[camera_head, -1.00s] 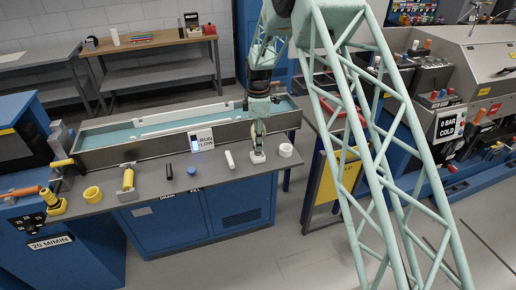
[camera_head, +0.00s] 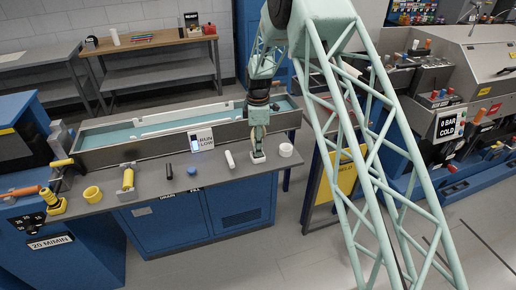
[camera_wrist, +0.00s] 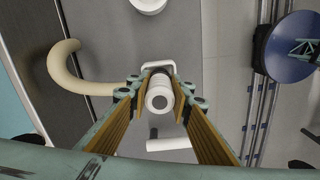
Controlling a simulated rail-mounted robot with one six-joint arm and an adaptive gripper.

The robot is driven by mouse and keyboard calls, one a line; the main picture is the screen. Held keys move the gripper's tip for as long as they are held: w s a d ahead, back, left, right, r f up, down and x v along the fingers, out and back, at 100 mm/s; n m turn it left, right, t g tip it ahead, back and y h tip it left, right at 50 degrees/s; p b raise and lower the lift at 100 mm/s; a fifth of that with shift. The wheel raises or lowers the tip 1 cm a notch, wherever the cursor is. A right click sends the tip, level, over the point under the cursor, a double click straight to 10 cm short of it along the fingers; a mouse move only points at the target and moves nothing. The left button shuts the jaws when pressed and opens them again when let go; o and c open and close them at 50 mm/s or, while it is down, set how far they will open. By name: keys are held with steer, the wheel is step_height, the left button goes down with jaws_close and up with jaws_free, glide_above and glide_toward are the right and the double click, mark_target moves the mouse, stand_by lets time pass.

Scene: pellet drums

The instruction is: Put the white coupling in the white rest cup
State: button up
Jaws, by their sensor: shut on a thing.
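My gripper (camera_head: 258,147) points down over the right part of the grey bench top. In the wrist view its fingers (camera_wrist: 159,88) are shut on the white coupling (camera_wrist: 158,98), a short round piece with a dark hole at its near end. A white square-edged base (camera_head: 257,158) shows directly below the gripper; I cannot tell whether the coupling is clear of it. The white rest cup (camera_head: 286,150) looks like a short round cup on the bench, just right of the gripper. It is partly cut off at the top of the wrist view (camera_wrist: 148,4).
A yellow cup (camera_head: 93,194) and yellow fitting (camera_head: 128,180) are further left. A trough (camera_head: 160,130) runs behind.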

steer(key=shift+f, duration=0.15)
steer(key=o, duration=0.9)
step_height(320, 180, up, 12)
steer(key=shift+r, duration=0.3)
stand_by(1.0)
